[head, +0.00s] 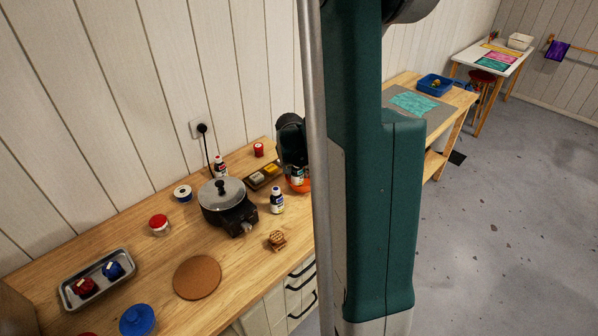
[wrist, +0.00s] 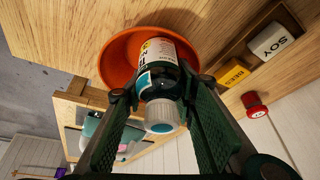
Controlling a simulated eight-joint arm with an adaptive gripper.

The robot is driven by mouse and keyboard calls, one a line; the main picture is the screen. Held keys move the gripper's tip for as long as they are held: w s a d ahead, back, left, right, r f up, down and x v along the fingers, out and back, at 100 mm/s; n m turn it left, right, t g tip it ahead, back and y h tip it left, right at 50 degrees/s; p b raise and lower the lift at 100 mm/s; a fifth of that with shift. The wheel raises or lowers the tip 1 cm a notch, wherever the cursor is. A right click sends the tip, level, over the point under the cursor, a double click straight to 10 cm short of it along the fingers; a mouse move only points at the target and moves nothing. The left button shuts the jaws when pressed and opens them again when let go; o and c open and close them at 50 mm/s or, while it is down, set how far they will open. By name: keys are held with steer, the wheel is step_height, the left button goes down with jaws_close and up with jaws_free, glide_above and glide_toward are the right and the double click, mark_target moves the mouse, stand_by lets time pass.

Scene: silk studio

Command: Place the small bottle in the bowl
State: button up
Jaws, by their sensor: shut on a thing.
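The orange bowl (wrist: 118,62) lies directly behind the bottle in that view, and the bottle's far end overlaps the bowl's inside. I cannot tell whether the bottle touches the bowl. In the head view my dark gripper (head: 293,150) is above the orange bowl (head: 300,187), partly hidden by my own column, with the bottle (head: 297,174) at the bowl.
A wooden tray (head: 262,177) with wax blocks stands left of the bowl. Another small bottle (head: 277,200), a pot on a burner (head: 222,195) and a red-capped bottle (head: 221,166) are close by. A cork mat (head: 197,277) lies nearer the front.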

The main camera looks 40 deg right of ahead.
mark_target(296, 173)
steer(key=shift+f, duration=0.2)
steer(key=o, duration=0.6)
steer(key=shift+r, duration=0.25)
steer(key=shift+r+p, duration=0.45)
steer(key=shift+p, duration=0.1)
steer(key=shift+v, duration=5.95)
